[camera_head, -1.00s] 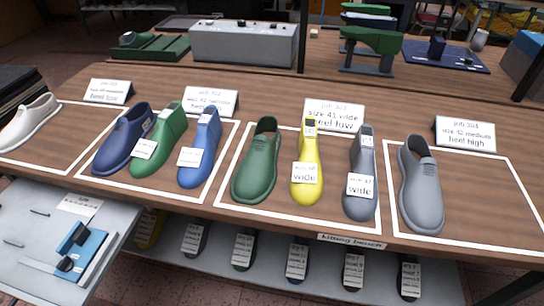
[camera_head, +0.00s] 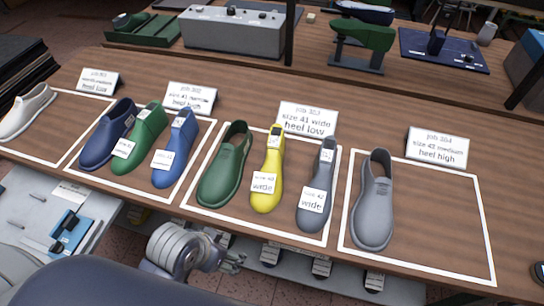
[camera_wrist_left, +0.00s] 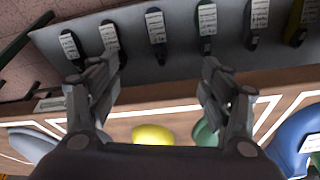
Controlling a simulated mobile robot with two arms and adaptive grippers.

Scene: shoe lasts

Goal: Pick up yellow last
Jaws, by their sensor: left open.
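The yellow last (camera_head: 267,175) stands in the white-outlined area of the job 303 card, with a "wide" label on it. It is between a green shoe (camera_head: 224,165) and a grey last (camera_head: 318,190), also labelled "wide". My left gripper (camera_head: 235,262) is in front of the table edge, below and apart from the yellow last, and empty. In the left wrist view the gripper (camera_wrist_left: 155,85) is open, and the toe of the yellow last (camera_wrist_left: 153,134) shows beyond the table edge, between the fingers. My right gripper is not seen.
A job 303 card (camera_head: 305,119) stands behind the yellow last. A blue last (camera_head: 176,150) and a grey shoe (camera_head: 372,205) stand in neighbouring outlined areas. A lower shelf (camera_wrist_left: 180,50) holds several labelled lasts under the table. The job 304 area has free room at right.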

